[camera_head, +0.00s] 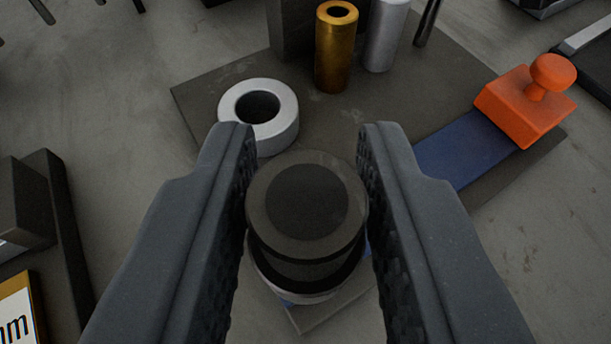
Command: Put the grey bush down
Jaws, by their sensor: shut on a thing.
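My gripper (307,137) reaches in from the bottom of the view, with one ribbed jaw on each side. It is shut on the grey bush (306,203), a dark grey round piece with a darker disc in the middle of its top. The bush looks upright. Just below it shows a pale curved rim (305,296), partly hidden by the bush; I cannot tell whether the two touch. The dark board (215,95) lies beneath and beyond the jaws.
A white ring (283,127) lies on the board just beyond the left jaw. A brass tube (333,60) and a silver cylinder (384,38) stand at the back. An orange knobbed block (522,108) sits on a blue strip (465,152) at right. Dark blocks stand at far left.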

